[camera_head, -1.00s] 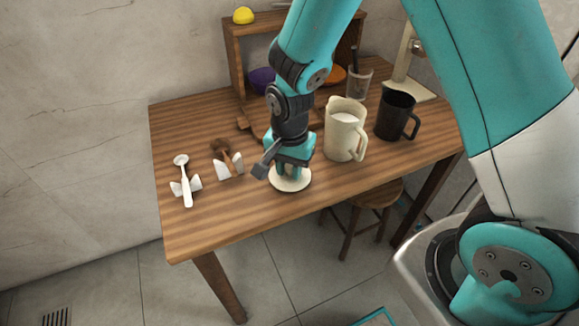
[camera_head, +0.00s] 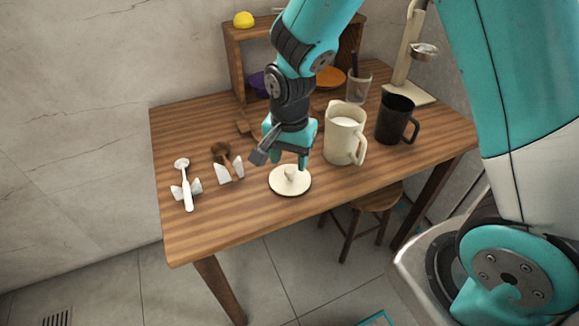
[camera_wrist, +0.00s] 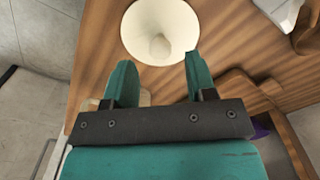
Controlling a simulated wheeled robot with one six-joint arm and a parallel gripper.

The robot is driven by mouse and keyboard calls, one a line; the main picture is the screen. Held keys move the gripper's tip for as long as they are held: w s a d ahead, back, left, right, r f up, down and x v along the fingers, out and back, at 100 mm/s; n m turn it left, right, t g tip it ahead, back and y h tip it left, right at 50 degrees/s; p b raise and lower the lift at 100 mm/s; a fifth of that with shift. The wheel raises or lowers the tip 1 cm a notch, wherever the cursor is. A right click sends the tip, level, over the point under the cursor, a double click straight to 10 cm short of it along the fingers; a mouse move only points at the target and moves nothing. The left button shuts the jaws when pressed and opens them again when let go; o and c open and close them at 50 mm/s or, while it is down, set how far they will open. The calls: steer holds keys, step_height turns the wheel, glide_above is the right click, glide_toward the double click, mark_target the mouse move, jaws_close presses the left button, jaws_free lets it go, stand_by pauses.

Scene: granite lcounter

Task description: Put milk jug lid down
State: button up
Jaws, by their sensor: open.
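The milk jug lid (camera_head: 283,184) is a round cream disc with a small knob on top. It lies flat on the wooden table near its front edge, knob up. In the wrist view the lid (camera_wrist: 176,22) is beyond my fingertips. My gripper (camera_head: 289,166) is open and empty just above and behind the lid, fingers pointing down. Its two teal fingers (camera_wrist: 157,72) stand apart in the wrist view with nothing between them. The cream milk jug (camera_head: 343,140) stands upright without a lid to the right of my gripper, with white milk inside.
A dark mug (camera_head: 393,120), a glass (camera_head: 359,87) and a beige stand (camera_head: 407,62) are at the right. A wooden shelf (camera_head: 236,62) stands behind. The left front table top is clear.

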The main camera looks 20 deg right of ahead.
mark_target(289, 170)
step_height(289, 170, up, 7)
steer(key=s+a+r+n+y, duration=0.2)
steer(key=s+r+n, duration=0.4)
steer(key=s+n, duration=0.2)
steer(key=s+a+r+n+y, duration=0.2)
steer(key=s+r+n, duration=0.4)
steer(key=s+n, duration=0.2)
steer(key=s, duration=0.2)
steer(key=shift+s+a+p, duration=0.3)
steer(key=shift+a, duration=0.05)
